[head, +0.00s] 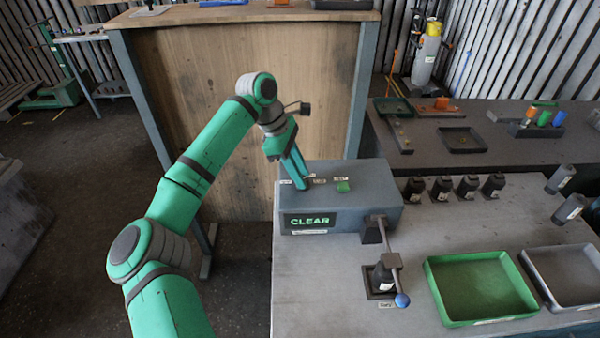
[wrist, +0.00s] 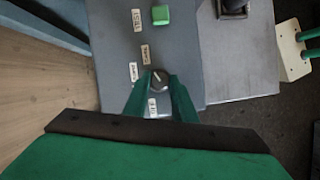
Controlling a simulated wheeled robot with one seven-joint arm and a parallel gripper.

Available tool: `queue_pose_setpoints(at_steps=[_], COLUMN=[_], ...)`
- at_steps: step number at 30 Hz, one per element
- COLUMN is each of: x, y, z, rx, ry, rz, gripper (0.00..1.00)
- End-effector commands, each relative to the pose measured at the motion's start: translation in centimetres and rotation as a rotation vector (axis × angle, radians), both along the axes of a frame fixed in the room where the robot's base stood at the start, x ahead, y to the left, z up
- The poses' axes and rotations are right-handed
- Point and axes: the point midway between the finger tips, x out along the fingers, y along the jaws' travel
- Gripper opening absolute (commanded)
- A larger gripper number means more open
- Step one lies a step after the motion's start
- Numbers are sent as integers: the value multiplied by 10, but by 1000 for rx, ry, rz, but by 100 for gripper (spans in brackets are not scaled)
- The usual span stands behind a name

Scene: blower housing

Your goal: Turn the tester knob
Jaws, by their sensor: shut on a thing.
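The tester (head: 345,193) is a grey box on the bench with a lit screen (head: 309,220) reading CLEAR. Its dark round knob (wrist: 160,79) with a pale pointer line shows in the wrist view, between my fingertips. My gripper (wrist: 158,84) is shut on the knob, pointing down at the left end of the tester's top. It also shows in the head view (head: 300,184), where the fingers hide the knob. Small white labels (wrist: 133,72) sit around the knob. A green button (head: 343,187) is on the tester's top, to the right of my gripper.
A green tray (head: 480,288) and a grey tray (head: 566,276) lie to the right. Several black parts (head: 467,187) stand behind them. A wooden panel (head: 235,120) rises behind my arm.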

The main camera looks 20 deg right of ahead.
Motion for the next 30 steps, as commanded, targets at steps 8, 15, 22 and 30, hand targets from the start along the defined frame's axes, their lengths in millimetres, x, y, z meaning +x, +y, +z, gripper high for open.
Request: queue_pose_setpoints(at_steps=[8, 15, 22, 30], x=[0, -2, -4, -6], y=[5, 6, 6, 5], z=[1, 1, 1, 1], rx=[1, 1, 2, 4], ry=[-7, -7, -8, -8], rz=[243, 470, 688, 945], gripper=[2, 2, 2, 2])
